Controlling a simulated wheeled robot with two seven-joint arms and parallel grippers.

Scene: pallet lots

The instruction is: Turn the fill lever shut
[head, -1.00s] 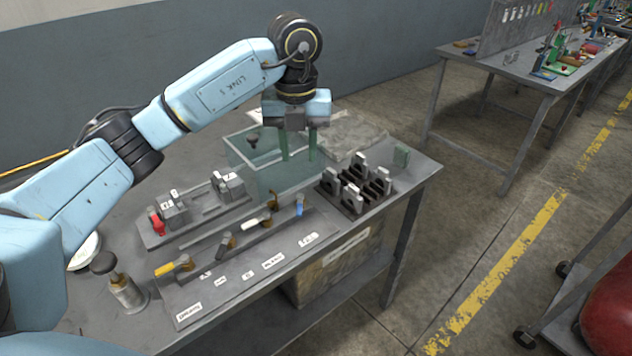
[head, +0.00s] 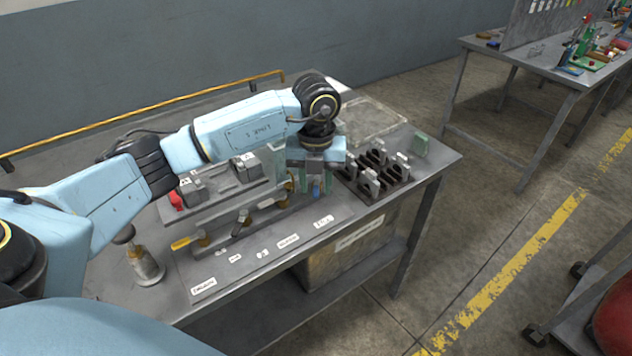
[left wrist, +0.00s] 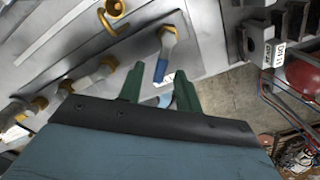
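The rightmost lever on the valve row has a blue grip (head: 317,187). In the left wrist view the blue lever (left wrist: 162,66) runs from its brass-coloured hub back toward my gripper. A label (head: 323,221), which seems to read FILL, lies on the panel in front of it. My left gripper (head: 315,190) is lowered over this lever. In the left wrist view its two green fingers stand apart, with the end of the blue grip between their tips; contact is not clear. My right gripper is not in view.
Other levers, one yellow-gripped (head: 181,243), line the panel to the left. A black slotted rack (head: 375,170) stands close right of the gripper. A metal cylinder with a black knob (head: 147,266) is at front left. The clear tank is mostly hidden behind my arm.

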